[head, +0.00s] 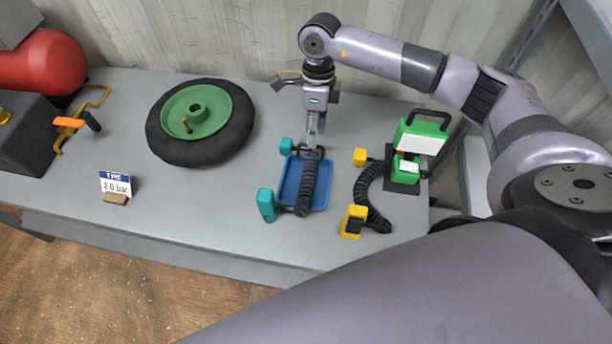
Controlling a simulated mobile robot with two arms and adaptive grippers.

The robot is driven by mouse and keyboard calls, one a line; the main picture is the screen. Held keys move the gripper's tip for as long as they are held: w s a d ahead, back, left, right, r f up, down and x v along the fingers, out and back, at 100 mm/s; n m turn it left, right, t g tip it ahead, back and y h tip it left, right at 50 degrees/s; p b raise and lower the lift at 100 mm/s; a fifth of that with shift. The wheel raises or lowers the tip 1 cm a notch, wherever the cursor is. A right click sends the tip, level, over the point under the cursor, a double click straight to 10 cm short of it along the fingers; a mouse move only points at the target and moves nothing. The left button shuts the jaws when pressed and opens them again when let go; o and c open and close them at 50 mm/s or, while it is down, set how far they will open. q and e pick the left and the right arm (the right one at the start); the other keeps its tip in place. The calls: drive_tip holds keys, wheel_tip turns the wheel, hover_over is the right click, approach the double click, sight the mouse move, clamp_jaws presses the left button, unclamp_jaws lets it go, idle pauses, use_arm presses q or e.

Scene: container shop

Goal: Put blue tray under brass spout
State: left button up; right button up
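The blue tray (321,192) lies on the grey table in the middle of the head view. A black ribbed hose (306,187) crosses it lengthwise and hides part of its floor. Teal blocks stand at the tray's left side, one near (266,204) and one far (286,146). My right gripper (313,143) points down at the tray's far end, by the top of the hose. Its fingers show as a narrow strip, so I cannot tell whether they grip anything. I see no clear brass spout; a small brass-coloured part (5,116) is cut off at the left edge. My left gripper is not in view.
A black wheel with a green hub (198,112) lies left of the tray. A green device (410,150) with another black hose and yellow blocks (354,222) stands to the right. A pressure sign (115,184) is at the front left. Table between sign and tray is clear.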

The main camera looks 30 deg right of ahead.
sight(306, 175)
drive_tip(key=f+p, duration=0.1)
drive_tip(key=f, duration=0.1)
drive_tip(key=a+f, duration=0.1)
drive_tip(key=f, duration=0.1)
drive_tip(key=shift+s+a+f+p, duration=0.15)
drive_tip(key=shift+f+p, duration=0.05)
drive_tip(key=shift+p, duration=0.2)
drive_tip(key=shift+f, duration=0.3)
drive_tip(key=shift+c, duration=0.2)
clamp_jaws()
